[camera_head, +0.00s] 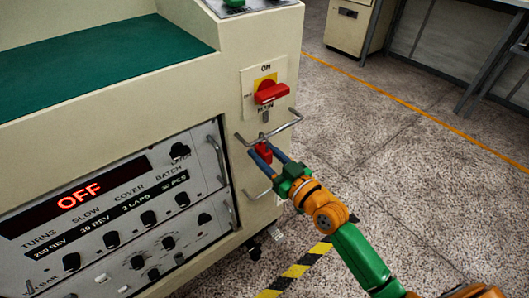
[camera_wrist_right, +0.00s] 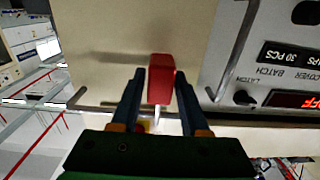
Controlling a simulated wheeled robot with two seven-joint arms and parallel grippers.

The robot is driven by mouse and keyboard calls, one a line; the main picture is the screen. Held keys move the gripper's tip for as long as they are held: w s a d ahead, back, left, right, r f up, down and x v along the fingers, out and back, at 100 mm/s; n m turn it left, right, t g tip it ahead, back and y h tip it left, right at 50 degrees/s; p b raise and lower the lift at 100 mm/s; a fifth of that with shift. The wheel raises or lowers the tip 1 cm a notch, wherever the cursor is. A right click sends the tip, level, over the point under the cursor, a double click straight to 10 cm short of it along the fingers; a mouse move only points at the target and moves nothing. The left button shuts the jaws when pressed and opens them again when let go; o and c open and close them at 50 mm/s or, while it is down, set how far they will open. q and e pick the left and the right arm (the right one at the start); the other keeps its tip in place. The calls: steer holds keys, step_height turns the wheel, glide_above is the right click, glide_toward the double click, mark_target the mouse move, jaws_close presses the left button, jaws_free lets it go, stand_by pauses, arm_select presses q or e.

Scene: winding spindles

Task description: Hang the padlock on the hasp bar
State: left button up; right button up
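A small red padlock (camera_head: 264,152) is between the fingers of my right gripper (camera_head: 268,154), just below a grey bent bar (camera_head: 270,130) that stands out from the cream panel under the red main switch. I take this as the hasp bar. In the right wrist view the padlock (camera_wrist_right: 160,80) sits between both fingertips. A pale shackle (camera_wrist_right: 157,116) sticks out of it toward the gripper body in that picture. I cannot tell whether the shackle touches the bar. A grey bar (camera_wrist_right: 88,106) also passes behind the fingers there. My left gripper is not in view.
The red rotary switch (camera_head: 271,93) on its yellow plate is above the bar. A control panel (camera_head: 110,215) with an "OFF" display, knobs and a vertical handle (camera_head: 216,160) is to the left. Another bent bar (camera_head: 258,194) is lower down. Open floor (camera_head: 380,150) lies to the right.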

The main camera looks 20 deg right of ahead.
steer(key=shift+o, duration=1.1)
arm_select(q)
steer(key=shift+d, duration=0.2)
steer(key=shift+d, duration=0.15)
